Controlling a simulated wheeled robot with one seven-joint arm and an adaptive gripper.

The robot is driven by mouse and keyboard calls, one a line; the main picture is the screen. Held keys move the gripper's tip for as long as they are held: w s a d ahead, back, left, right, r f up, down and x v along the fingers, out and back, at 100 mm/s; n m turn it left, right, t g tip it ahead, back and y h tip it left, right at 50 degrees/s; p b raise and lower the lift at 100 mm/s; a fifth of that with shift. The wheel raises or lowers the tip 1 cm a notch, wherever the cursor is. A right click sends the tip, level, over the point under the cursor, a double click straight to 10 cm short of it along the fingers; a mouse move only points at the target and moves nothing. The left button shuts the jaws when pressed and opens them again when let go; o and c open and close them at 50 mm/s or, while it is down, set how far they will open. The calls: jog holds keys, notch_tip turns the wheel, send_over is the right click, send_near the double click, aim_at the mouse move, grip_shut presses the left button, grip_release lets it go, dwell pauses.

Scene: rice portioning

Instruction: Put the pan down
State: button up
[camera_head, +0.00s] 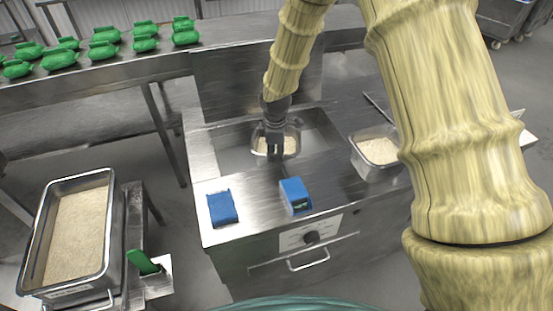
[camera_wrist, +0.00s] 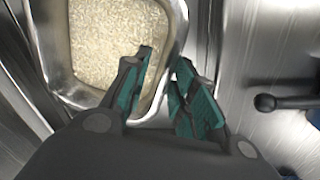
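A small metal pan (camera_head: 293,150) with pale rice grains in it sits in the recessed well of the steel counter. In the wrist view the pan's rim (camera_wrist: 177,42) runs between the two fingers of my gripper (camera_wrist: 167,72). One finger is over the rice inside the pan and the other is outside the wall, with gaps showing between them. In the head view my gripper (camera_head: 275,150) points down at the pan's near side and hides part of it. Whether the pan touches the well floor is hard to tell.
A second rice pan (camera_head: 379,160) stands at the counter's right. Two blue devices (camera_head: 222,208) (camera_head: 294,195) sit on the front edge. A large rice tray (camera_head: 104,262) with a green-handled tool (camera_head: 143,262) beside it is at left. Several green bags (camera_head: 104,34) line the back shelf.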

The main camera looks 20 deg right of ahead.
jog(key=shift+s+a+r+b, duration=0.1)
jog(key=shift+s+r+b, duration=0.1)
jog(key=shift+r, duration=0.9)
jog(key=shift+s+r+b, duration=0.1)
jog(key=shift+r+b, duration=0.15)
jog(key=shift+r, duration=0.9)
jog(key=shift+s+a+r+b, duration=0.1)
jog(key=shift+r+b, duration=0.1)
jog(key=shift+r, duration=0.9)
jog(key=shift+d, duration=0.15)
